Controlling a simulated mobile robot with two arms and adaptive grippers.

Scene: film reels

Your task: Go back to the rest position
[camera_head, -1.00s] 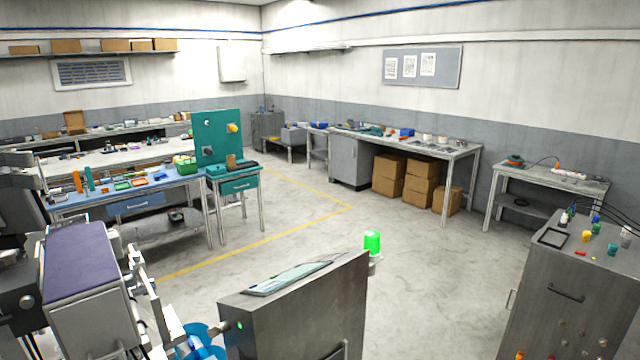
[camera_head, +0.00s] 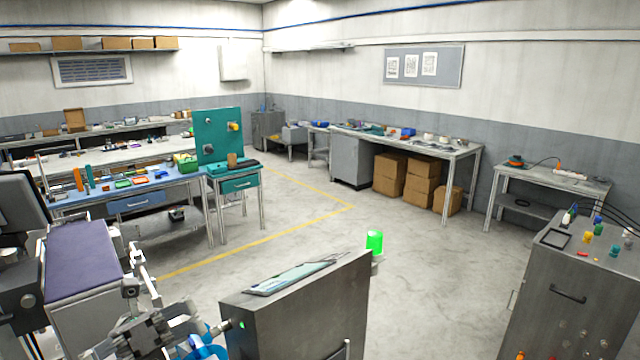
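A grey jointed mechanism at the bottom left looks like my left gripper (camera_head: 150,332). It is in front of the purple-topped machine (camera_head: 85,262) and close to a blue reel (camera_head: 208,347) at the bottom edge. Its fingers are not clear, so I cannot tell if it is open or shut, or whether it touches the reel. The reel is mostly cut off by the frame and partly covered. My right gripper is not in view.
A grey cabinet (camera_head: 300,315) with a green lamp (camera_head: 374,241) stands in front. A metal cabinet (camera_head: 560,290) with small items stands at the right. Benches line the walls. The floor (camera_head: 430,270) between the cabinets is clear.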

